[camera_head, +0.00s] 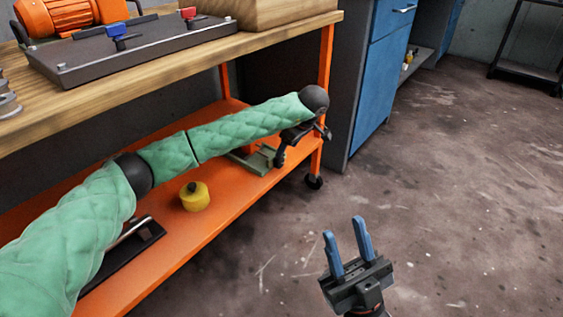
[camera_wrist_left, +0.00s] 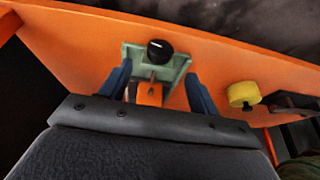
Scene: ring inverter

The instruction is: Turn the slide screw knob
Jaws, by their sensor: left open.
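In the left wrist view, the black round slide screw knob (camera_wrist_left: 160,51) sits on a pale green slide base (camera_wrist_left: 178,66). An orange block (camera_wrist_left: 150,94) lies on the near side of the knob. The green base (camera_head: 254,161) also shows in the head view on the lower orange shelf, partly covered by my left arm. My left gripper (camera_wrist_left: 157,73) is open, its blue fingers on either side of the base, with the knob between and beyond them. In the head view its fingers are mostly hidden. My right gripper (camera_head: 346,225) is open and empty over the floor.
A yellow weight (camera_head: 194,197) and a dark tool (camera_head: 124,251) rest on the orange shelf (camera_head: 231,198). The wooden tabletop (camera_head: 154,71) is above the left arm, carrying a dark plate with clamps (camera_head: 140,47). An orange leg (camera_head: 325,75) stands close to the left wrist.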

